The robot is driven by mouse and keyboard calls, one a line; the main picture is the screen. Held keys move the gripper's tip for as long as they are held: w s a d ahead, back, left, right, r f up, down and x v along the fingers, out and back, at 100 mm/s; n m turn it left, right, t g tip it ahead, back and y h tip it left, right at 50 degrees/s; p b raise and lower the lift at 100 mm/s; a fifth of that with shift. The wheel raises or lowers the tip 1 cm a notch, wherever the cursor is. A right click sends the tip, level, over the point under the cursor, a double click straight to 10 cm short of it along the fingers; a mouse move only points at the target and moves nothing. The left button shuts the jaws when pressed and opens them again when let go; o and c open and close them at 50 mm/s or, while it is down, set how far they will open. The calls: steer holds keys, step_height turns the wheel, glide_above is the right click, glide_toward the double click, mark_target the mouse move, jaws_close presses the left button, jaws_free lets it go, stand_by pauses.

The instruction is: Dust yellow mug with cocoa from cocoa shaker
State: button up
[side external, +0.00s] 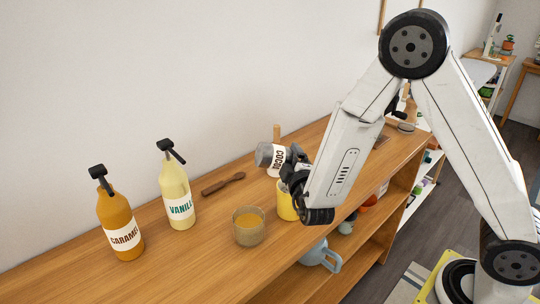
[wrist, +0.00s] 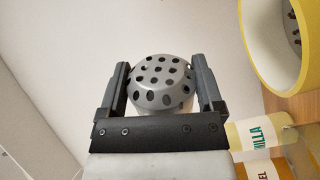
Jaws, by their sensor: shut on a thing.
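My gripper (side external: 296,172) is shut on the cocoa shaker (side external: 271,155), a grey container with a white COCOA label. The shaker is tipped onto its side in the side view, its grey end to the left, above the counter. The wrist view shows its holed grey lid (wrist: 160,76) between my two fingers (wrist: 162,88). The yellow mug (side external: 286,203) stands on the counter below the shaker, partly hidden by my gripper. In the wrist view the yellow mug (wrist: 254,45) shows its rim at the upper right. I cannot tell whether the lid is directly over its opening.
A blue pitcher (side external: 318,256) is on the shelf below. The wooden counter (side external: 190,262) is clear in front.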

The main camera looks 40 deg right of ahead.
mark_target(291, 150)
steer(key=shift+s+d+r+n, duration=0.1)
steer(key=shift+r+n, duration=0.7)
steer(key=shift+n, duration=0.5)
steer(key=shift+r+n, duration=0.8)
steer(key=shift+n, duration=0.5)
steer(key=shift+r, duration=0.2)
steer(key=shift+a+r+n, duration=0.1)
steer(key=shift+r+n, duration=0.5)
steer(key=shift+n, duration=0.45)
steer(key=shift+a+r+n, duration=0.1)
steer(key=shift+r+n, duration=0.45)
steer(key=shift+n, duration=0.5)
steer(key=n, duration=0.1)
steer(key=r+n, duration=0.2)
steer(key=shift+w+a+n, duration=0.4)
steer(key=n, duration=0.2)
steer(key=r+n, duration=0.1)
steer(key=shift+w+a+r, duration=0.1)
steer(key=shift+w+a, duration=0.15)
steer(key=shift+a, duration=0.15)
steer(key=shift+w+a+r+n, duration=0.15)
steer(key=shift+a+r+n, duration=0.15)
steer(key=shift+n, duration=0.6)
steer(key=shift+w+a+r+n, duration=0.2)
steer(key=shift+a+r+n, duration=0.1)
steer(key=shift+n, duration=0.6)
steer(key=shift+w+a+r+n, duration=0.15)
steer(key=shift+a+r+n, duration=0.15)
steer(key=shift+n, duration=0.6)
steer(key=shift+d, duration=0.1)
